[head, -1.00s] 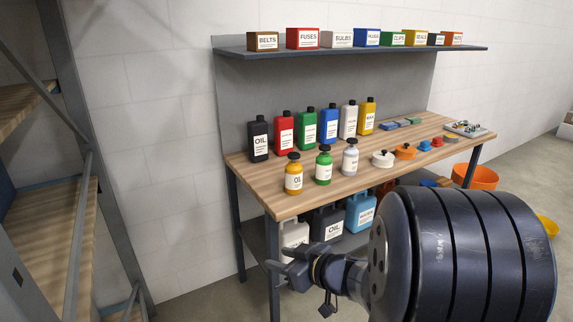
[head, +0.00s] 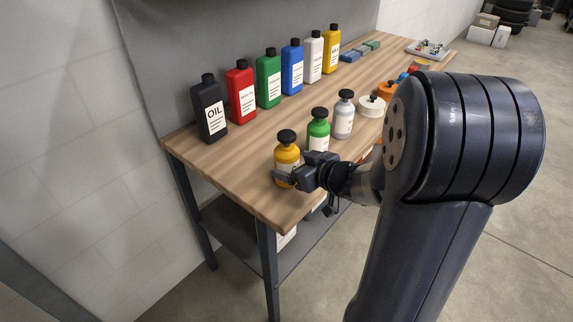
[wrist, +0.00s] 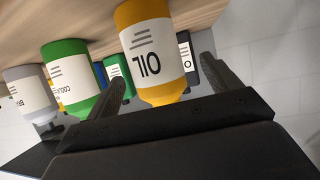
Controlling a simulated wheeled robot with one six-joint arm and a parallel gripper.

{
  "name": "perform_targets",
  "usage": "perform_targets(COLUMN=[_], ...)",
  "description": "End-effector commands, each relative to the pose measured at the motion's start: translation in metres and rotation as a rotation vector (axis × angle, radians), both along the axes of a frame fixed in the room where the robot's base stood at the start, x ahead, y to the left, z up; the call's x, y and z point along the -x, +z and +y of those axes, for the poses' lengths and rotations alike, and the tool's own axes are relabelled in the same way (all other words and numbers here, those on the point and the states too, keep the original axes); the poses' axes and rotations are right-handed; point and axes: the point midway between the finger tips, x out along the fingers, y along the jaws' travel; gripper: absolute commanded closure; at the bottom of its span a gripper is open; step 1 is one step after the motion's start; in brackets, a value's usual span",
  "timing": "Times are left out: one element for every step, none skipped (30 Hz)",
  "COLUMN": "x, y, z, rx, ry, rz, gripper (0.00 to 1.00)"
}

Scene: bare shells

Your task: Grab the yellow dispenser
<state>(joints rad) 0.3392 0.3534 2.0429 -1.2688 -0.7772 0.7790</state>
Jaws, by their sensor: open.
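The yellow dispenser (head: 287,153), a squat round bottle with a black cap and a white label, stands upright near the front left corner of the bench. My gripper (head: 290,172) is open at its near side, low against the bottle. In the wrist view the picture is upside down, and the yellow dispenser (wrist: 148,50) with its OIL label shows between my two spread fingers (wrist: 165,72). Its cap is hidden there behind the gripper body. I cannot tell whether either finger touches it.
A green dispenser (head: 318,128) stands close to its right, then a white one (head: 344,118). A row of tall bottles, from a black one (head: 209,112) to a yellow one (head: 331,48), stands behind. The bench's (head: 230,170) left end is clear.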

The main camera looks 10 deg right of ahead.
Motion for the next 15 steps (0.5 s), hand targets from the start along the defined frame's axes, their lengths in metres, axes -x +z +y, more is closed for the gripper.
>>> perform_targets(x=[-0.007,-0.011,-0.017,-0.021,-0.025,-0.029,-0.032,-0.034,-0.036,-0.038,-0.038,-0.039,-0.039,-0.039,-0.039], y=[-0.004,-0.006,-0.008,-0.009,-0.011,-0.013,-0.015,-0.016,-0.016,-0.017,-0.017,-0.017,-0.016,-0.016,-0.016], z=[0.003,0.003,0.005,0.006,0.007,0.010,0.011,0.012,0.013,0.014,0.014,0.014,0.014,0.014,0.014], rx=[0.000,0.000,-0.001,-0.001,-0.001,-0.001,-0.001,-0.001,-0.001,-0.001,0.000,0.000,0.000,0.000,0.000], ry=[0.004,0.004,0.004,0.004,0.005,0.004,0.003,0.002,0.003,0.003,0.002,0.002,0.001,0.001,0.001], rz=[0.002,0.002,0.002,0.002,0.002,0.002,0.001,0.002,0.001,0.001,0.000,0.000,0.000,0.000,0.000], gripper=[0.16,0.16,0.16,0.16,0.16,0.16,0.16,0.16,0.16,0.16,0.16,0.16,0.16,0.16,0.16])
